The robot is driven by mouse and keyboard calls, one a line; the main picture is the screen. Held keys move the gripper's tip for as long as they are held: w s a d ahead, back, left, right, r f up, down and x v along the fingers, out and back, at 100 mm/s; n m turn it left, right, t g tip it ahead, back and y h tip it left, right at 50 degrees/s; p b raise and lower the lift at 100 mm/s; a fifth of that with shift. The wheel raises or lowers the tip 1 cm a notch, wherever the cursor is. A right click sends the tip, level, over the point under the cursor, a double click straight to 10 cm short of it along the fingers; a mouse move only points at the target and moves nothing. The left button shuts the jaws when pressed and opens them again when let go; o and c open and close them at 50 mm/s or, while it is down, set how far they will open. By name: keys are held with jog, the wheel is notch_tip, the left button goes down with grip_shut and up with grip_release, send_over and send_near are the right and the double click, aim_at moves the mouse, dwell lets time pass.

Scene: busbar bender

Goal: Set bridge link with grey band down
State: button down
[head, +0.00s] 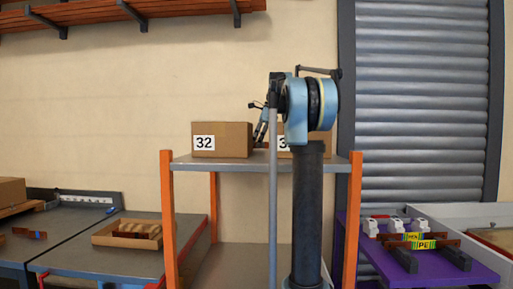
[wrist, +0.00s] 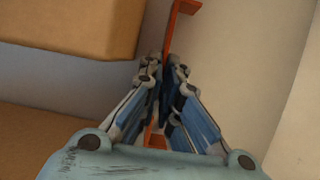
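In the wrist view my gripper (wrist: 163,80) has its fingers close together on a thin copper-coloured bar, the bridge link (wrist: 171,35). The link runs lengthwise through the fingers. Its far end bends to the right at the top, and a short piece of it shows below the fingertips. No grey band can be seen; the fingers cover the middle of the link. In the head view my gripper (head: 261,127) is raised at the shelf, between two cardboard boxes, and the link cannot be made out there.
A box marked 32 (head: 222,140) and a partly hidden box (head: 278,129) stand on the orange-post shelf (head: 190,161). A purple table (head: 378,262) at right holds labelled bars and white blocks. At left, a grey table (head: 90,260) holds a tray (head: 103,235); a copper bar (head: 22,231) lies farther left.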

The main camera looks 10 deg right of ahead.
notch_tip(320, 180, up, 17)
dwell(0.5)
jog(key=shift+s+r, duration=0.1)
